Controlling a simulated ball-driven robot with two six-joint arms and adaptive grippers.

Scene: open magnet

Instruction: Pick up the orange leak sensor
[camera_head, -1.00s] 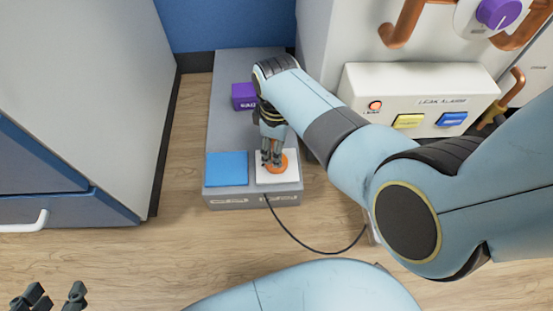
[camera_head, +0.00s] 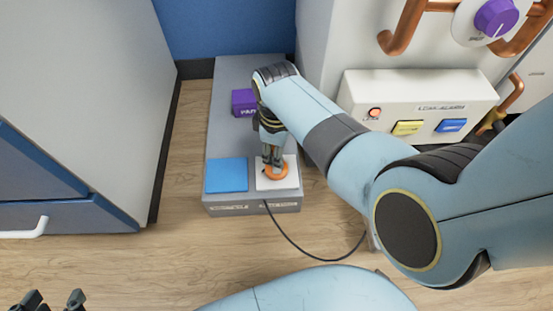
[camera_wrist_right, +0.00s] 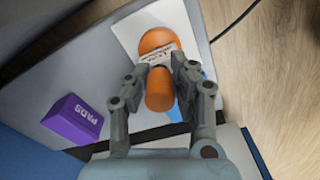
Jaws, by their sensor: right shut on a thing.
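The orange leak sensor (camera_head: 276,171) is at the white pad (camera_head: 284,182) on the front right of the grey platform. In the right wrist view the sensor (camera_wrist_right: 157,42) has a round orange body, a white label and an orange knob between the fingers. My right gripper (camera_head: 272,158) comes down over it from above; in the right wrist view its fingers (camera_wrist_right: 160,82) are shut on the sensor. I cannot tell whether the sensor touches the pad. My left gripper (camera_head: 50,303) shows only its fingertips at the bottom left, apart and empty.
A blue pad (camera_head: 227,175) lies left of the white one. A purple PADS box (camera_head: 244,102) stands further back on the grey platform (camera_head: 223,130). A leak alarm panel (camera_head: 420,100) with yellow and blue buttons is at right. A black cable (camera_head: 310,252) curves over the floor.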

